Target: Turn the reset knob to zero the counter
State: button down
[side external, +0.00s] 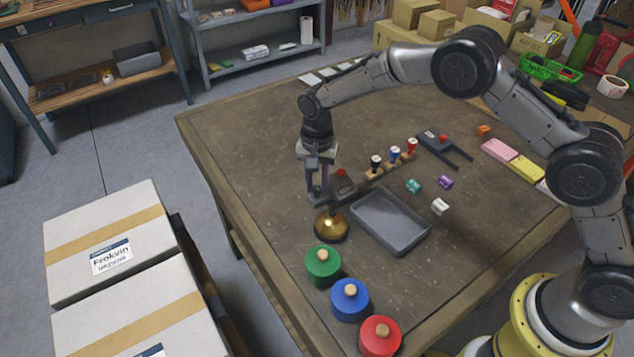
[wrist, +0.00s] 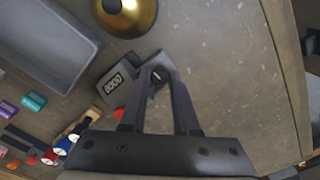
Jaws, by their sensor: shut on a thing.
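The counter (side external: 345,189) is a small dark box on the table, with a red button on it. In the wrist view the counter (wrist: 113,88) shows a small display of several digits, too small to read surely. The reset knob (wrist: 157,76) is a small dark round part at the counter's side, between my fingertips. My gripper (side external: 318,197) points down beside the counter; in the wrist view my gripper (wrist: 160,74) has its fingers closed on the knob. In the side view the fingers hide the knob.
A brass bell (side external: 331,227) stands close in front of the counter. A grey tray (side external: 408,250) lies to its right. Green (side external: 323,264), blue (side external: 350,300) and red (side external: 380,337) knobbed cylinders line the near edge. A row of stamps (side external: 395,157) stands behind.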

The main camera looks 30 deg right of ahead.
aim_at(318, 187)
jog(key=shift+r, duration=0.1)
dwell(0.3)
jog(key=c, duration=0.9)
grip_release()
notch_tip(318, 187, up, 14)
jog(key=shift+f, duration=0.1)
jog(key=shift+d, duration=0.1)
